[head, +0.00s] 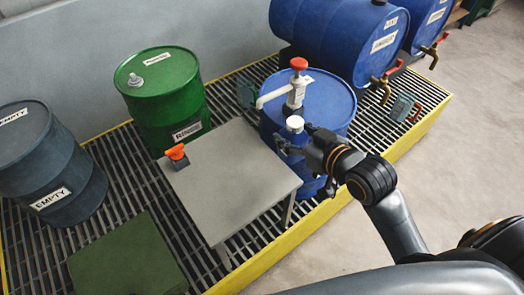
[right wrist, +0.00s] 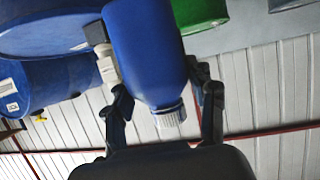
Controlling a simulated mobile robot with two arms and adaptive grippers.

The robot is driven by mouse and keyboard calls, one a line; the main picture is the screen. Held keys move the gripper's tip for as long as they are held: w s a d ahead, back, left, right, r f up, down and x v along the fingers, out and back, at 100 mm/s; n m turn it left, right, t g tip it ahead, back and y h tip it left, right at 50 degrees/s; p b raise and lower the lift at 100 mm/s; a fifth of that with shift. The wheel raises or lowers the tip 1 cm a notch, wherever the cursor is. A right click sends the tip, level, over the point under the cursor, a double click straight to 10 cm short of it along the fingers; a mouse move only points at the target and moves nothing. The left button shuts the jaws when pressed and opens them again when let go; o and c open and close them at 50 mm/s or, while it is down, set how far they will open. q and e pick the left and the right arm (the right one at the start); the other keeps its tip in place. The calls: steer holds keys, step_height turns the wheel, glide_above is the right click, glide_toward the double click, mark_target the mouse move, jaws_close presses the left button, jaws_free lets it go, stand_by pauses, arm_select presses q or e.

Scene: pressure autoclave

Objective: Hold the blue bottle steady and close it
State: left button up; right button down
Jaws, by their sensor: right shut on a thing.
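The blue bottle (right wrist: 145,50) fills the middle of the right wrist view, between the two fingers of my right gripper (right wrist: 160,92). A white ribbed cap (right wrist: 170,116) sits at its neck end, towards my palm. In the head view the white cap (head: 294,123) shows at the top of the bottle, in front of the blue drum. The bottle's body is mostly hidden there by my right gripper (head: 292,147), which is shut on it. I cannot tell how tightly the cap sits. My left gripper is in neither view.
A blue drum (head: 340,108) with a red-topped hand pump (head: 298,82) stands right behind the bottle. A grey table (head: 235,175) with an orange-and-black item (head: 176,155) is to the left. Green (head: 165,105) and dark drums (head: 55,165) stand on the grating (head: 110,160). Floor at right is free.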

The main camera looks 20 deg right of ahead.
steer(key=shift+d+n+y, duration=0.4)
steer(key=shift+d+y, duration=0.15)
steer(key=shift+y, duration=0.05)
steer(key=s+f+x, duration=0.1)
steer(key=f+x, duration=0.2)
steer(key=x, duration=1.3)
steer(key=shift+s+d+f, duration=0.2)
steer(key=shift+f, duration=0.15)
steer(key=shift+w+f, duration=0.2)
steer(key=shift+f, duration=1.6)
